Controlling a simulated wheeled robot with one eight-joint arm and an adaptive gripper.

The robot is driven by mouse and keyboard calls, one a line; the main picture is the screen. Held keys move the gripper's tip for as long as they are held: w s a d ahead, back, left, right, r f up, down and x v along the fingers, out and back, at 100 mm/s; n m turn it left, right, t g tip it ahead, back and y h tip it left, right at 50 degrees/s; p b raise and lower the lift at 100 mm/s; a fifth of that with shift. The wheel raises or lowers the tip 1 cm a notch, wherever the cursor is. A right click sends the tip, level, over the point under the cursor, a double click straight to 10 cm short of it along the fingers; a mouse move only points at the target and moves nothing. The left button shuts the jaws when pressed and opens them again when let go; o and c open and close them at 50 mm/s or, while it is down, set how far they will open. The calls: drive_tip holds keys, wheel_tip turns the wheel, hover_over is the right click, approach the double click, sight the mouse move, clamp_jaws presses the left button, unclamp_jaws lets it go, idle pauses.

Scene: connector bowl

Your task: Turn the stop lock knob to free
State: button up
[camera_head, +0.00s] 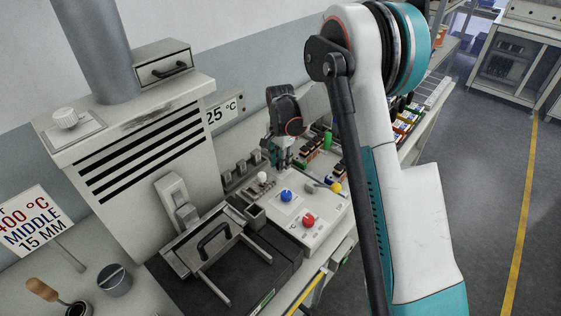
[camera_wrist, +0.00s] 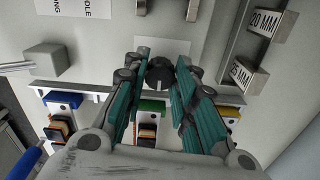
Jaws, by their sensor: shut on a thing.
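A dark round knob (camera_wrist: 160,72) sits between the fingertips of my gripper (camera_wrist: 159,75) in the wrist view, on a pale surface. The two teal fingers are closed in on it from both sides, one on each side. No lock marking on the knob can be read, so its turned position cannot be told. In the head view my gripper (camera_head: 281,160) is low over the back of the bench, behind the white control box (camera_head: 325,212). The knob is hidden there by the gripper and arm.
The control box has a blue knob (camera_head: 286,196), a red knob (camera_head: 308,220) and a yellow ball lever (camera_head: 336,187). A grey cube (camera_wrist: 46,59) is left in the wrist view. Labelled blocks (camera_wrist: 270,24) are at right. Blue, green and yellow-topped pieces line the rail below.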

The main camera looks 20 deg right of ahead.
drive_tip(key=n, duration=0.4)
drive_tip(key=shift+b, duration=0.4)
drive_tip(key=n, duration=0.4)
drive_tip(key=shift+n, duration=0.4)
drive_tip(key=n+b, duration=0.1)
drive_tip(key=n, duration=0.3)
drive_tip(key=shift+d+n, duration=0.1)
drive_tip(key=shift+n, duration=2.2)
drive_tip(key=o, duration=1.1)
drive_tip(key=shift+c, duration=0.2)
drive_tip(key=shift+r, duration=0.1)
wheel_tip(320, 180, up, 12)
